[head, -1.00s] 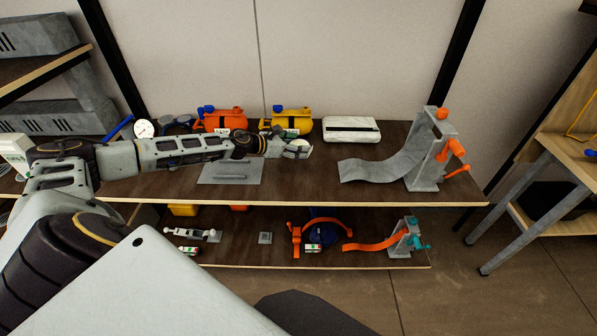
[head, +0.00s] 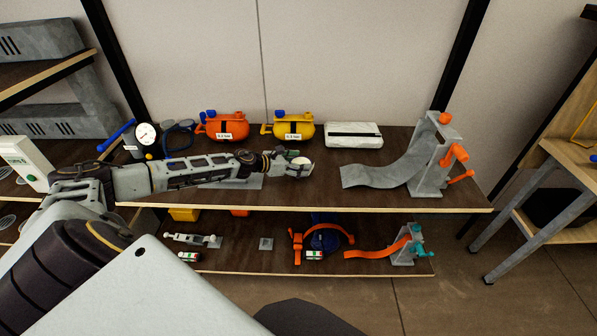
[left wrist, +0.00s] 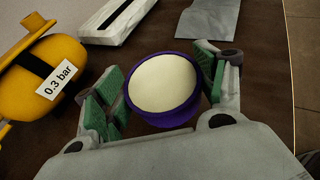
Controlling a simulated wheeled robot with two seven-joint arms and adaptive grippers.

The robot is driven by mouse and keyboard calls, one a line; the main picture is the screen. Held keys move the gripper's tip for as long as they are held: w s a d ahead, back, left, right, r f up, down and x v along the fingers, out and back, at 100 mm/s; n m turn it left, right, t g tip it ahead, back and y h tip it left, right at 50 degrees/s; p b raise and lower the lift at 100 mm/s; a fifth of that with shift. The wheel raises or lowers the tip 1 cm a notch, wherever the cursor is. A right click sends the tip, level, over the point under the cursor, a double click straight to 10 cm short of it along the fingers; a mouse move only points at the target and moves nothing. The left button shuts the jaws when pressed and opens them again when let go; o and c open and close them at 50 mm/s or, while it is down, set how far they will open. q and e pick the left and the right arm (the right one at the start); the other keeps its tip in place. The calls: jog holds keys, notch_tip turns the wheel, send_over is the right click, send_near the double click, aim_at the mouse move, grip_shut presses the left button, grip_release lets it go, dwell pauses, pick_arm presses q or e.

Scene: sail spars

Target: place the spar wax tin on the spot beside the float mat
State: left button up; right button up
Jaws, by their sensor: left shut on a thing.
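The spar wax tin is a small round purple tin (left wrist: 160,118) with a cream top, between the green-padded fingers of my left gripper (left wrist: 163,72) in the left wrist view. In the head view the pale top of the tin (head: 301,160) shows at the end of my left gripper (head: 298,167), over the dark upper shelf. The gripper is shut on the tin. A flat grey mat (head: 250,183), which looks like the float mat, lies left of the tin, partly hidden under my forearm. I cannot make out the spot beside it. My right gripper is out of view.
An orange tank (head: 222,128) and a yellow tank (head: 293,128) stand behind. A white box (head: 353,135) is at the back. A grey curved ramp (head: 385,172) with a stand is to the right. The shelf's front edge (head: 330,208) is close; bare shelf lies around the tin.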

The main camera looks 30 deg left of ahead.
pick_arm(q)
jog(key=shift+f, duration=1.8)
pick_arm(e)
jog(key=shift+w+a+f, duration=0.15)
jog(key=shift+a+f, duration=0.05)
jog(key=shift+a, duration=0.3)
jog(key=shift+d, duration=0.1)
pick_arm(q)
jog(key=shift+f+b, duration=0.15)
jog(key=shift+b, duration=0.15)
jog(key=o, duration=1)
jog(key=shift+f, duration=0.1)
jog(key=shift+c, duration=0.2)
jog(key=o, duration=0.4)
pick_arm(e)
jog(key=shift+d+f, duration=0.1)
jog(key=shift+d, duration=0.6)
pick_arm(q)
jog(key=shift+r, duration=0.2)
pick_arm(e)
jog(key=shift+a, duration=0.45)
